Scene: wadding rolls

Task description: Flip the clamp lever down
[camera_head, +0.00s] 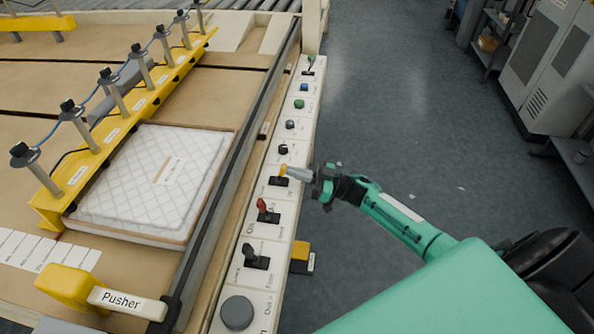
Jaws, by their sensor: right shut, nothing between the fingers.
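A white control panel (272,238) runs along the table's right edge. It carries several small levers on black bases. One lever with an orange-yellow tip (282,168) stands on a black base (278,182). My right gripper (289,171) is shut and empty, with its tips right at this orange lever; I cannot tell whether they touch. A red lever (263,205) and a black lever (249,249) are nearer on the panel. The labels are too small to read, so I cannot tell which lever is the clamp's. My left gripper is not in view.
A white quilted pad (150,182) lies on the table beside a yellow bar (120,127) with several posts. A yellow handle marked "Pusher" (75,288) is at lower left. Knobs, a green button (299,104) and another lever (309,68) sit farther up the panel.

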